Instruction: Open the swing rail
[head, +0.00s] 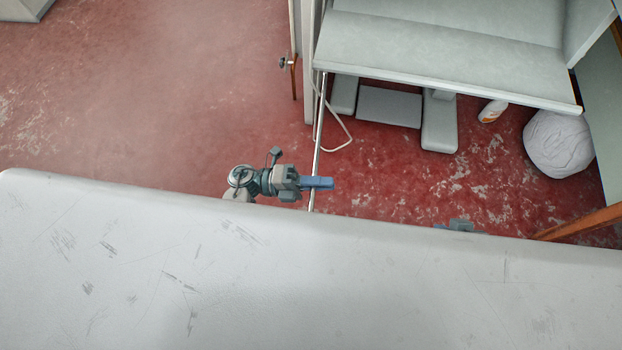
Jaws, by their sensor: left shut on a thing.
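The swing rail (319,140) is a thin bright metal bar. It runs from beneath the front left corner of the pale grey machine down the picture to the edge of the white surface. My left gripper (318,183) has its blue fingers across the rail near its lower visible end and is shut on it. The rail's lower end is hidden behind the white surface. A small grey-blue part of my right arm (461,226) shows just above the white edge; its fingers cannot be made out.
A wide scuffed white surface (300,290) fills the foreground. The pale grey machine (440,55) stands at the top right, with a white sack (558,143) and a bottle (492,111) below it. A pale cable (340,123) hangs by the rail. Red floor is clear at left.

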